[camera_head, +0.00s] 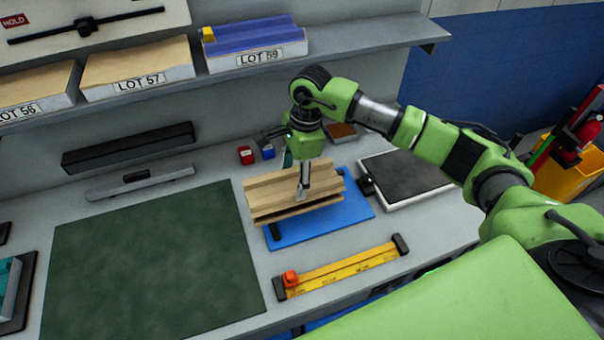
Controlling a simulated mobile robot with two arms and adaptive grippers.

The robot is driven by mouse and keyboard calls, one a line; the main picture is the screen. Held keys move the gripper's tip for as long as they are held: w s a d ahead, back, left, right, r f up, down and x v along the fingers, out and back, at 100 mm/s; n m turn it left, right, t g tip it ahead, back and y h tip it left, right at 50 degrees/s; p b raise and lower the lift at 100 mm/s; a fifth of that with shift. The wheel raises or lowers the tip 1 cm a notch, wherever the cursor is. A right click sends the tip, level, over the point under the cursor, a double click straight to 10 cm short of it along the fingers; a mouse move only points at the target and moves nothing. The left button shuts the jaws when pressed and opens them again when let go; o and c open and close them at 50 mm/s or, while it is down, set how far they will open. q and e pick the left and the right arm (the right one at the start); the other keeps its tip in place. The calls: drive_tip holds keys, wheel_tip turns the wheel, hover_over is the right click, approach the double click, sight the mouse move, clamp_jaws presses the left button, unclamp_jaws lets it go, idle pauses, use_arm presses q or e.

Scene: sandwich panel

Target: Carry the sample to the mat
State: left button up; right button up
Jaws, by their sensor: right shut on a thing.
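The sample is a light-brown, wood-like layered panel (270,191), over a blue board (330,225) at the middle of the bench. My right gripper (302,194) comes down on the panel from above and is shut on it, at about its middle to right part. The panel looks slightly raised over the board; I cannot tell whether it still touches it. The dark green mat (150,265) lies flat and empty on the bench to the left of the panel. My left gripper is not in view.
A yellow ruler with a red slider (340,270) lies in front of the blue board. A grey-black plate (408,178) lies at right. Small red (246,155) and blue blocks stand behind. A shelf (340,45) with labelled lots overhangs the back. Dark bars (130,148) lie behind the mat.

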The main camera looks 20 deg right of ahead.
sight(270, 192)
drive_tip(key=shift+a+b, duration=0.7)
drive_tip(key=shift+a, duration=2.3)
drive_tip(key=a+b, duration=0.4)
drive_tip(key=a, duration=0.8)
drive_tip(key=shift+r, duration=0.1)
drive_tip(key=shift+a, duration=0.1)
drive_tip(key=a+b, duration=0.5)
drive_tip(key=a, duration=0.7)
drive_tip(key=shift+s, duration=0.1)
